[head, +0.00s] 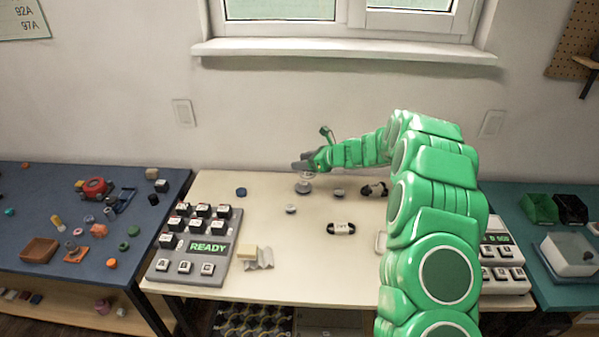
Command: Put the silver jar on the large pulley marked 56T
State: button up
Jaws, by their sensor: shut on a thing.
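My gripper (307,165) is at the far middle of the cream table, reached out from the right. It is shut on a small silver thing, which looks like the silver jar (306,176), mostly hidden by the fingers. Directly below is a wider grey disc, which looks like the large pulley (304,188), lying flat on the table. The jar appears upright over the disc; I cannot tell whether they touch. The 56T marking is too small to read.
Smaller grey discs (291,209) and (339,192) and a blue disc (241,192) lie nearby. A black roll with a white band (341,228) lies nearer. A keypad reading READY (208,246) stands at left.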

jog(key=shift+w+a+f, duration=0.3)
jog(key=shift+w+f, duration=0.85)
jog(key=shift+w, duration=0.15)
jog(key=shift+w+a+f, duration=0.25)
jog(key=shift+w+f, duration=0.95)
jog(key=shift+w, duration=0.05)
jog(key=shift+w+a+f, duration=0.3)
jog(key=shift+w+f, duration=0.85)
jog(key=shift+w, duration=0.15)
jog(key=shift+f, duration=1.7)
jog(key=o, duration=1.3)
jog(key=shift+o, duration=0.2)
